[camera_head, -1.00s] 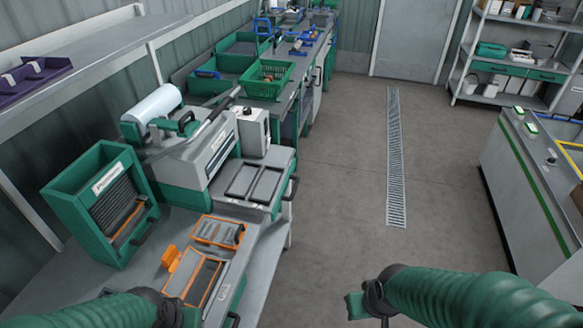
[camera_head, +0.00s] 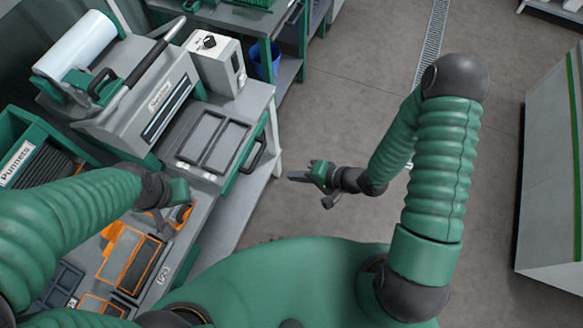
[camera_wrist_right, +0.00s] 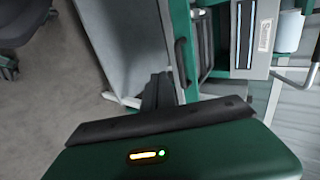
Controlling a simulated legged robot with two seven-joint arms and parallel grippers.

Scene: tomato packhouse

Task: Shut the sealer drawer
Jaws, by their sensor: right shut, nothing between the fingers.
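The sealer (camera_head: 155,100) stands on the bench at the left, a grey and green machine with a film roll on top. Its drawer (camera_head: 222,180), with two rectangular cavities, sticks out in front of it toward the aisle. The drawer's dark handle (camera_head: 254,155) is on its green front; it also shows in the right wrist view (camera_wrist_right: 180,62). My right gripper (camera_head: 291,176) is shut and empty, out in front of the handle with a gap between them. Its dark fingers show in the right wrist view (camera_wrist_right: 158,88). My left gripper (camera_head: 178,200) is over the bench near the orange trays; its fingers are unclear.
A green Punnets holder (camera_head: 18,160) stands left of the sealer. A white box with a knob (camera_head: 218,65) stands behind the drawer. Orange trays (camera_head: 115,255) lie on the near bench. Bare floor lies right of the bench. A grey machine (camera_head: 548,190) stands far right.

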